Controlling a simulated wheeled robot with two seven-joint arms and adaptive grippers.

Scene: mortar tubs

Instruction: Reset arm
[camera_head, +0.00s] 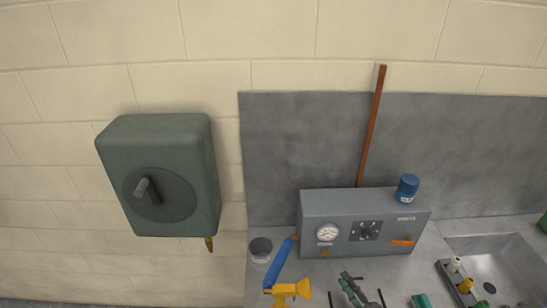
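Two thin dark fingertips of my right gripper (355,297) show at the bottom edge, right of the middle. They stand apart, one on each side of a grey-green fitting (350,284) in the picture. The fitting lies on the grey worktop in front of the grey control box (312,215). I cannot tell whether the fingers touch it. The rest of the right gripper is cut off below. My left gripper is not in view.
A green wall box (155,135) with a dark lever hangs at left. A brown rod (371,125) leans behind the control box, which carries a blue cup (407,187). A sink (515,265) lies right.

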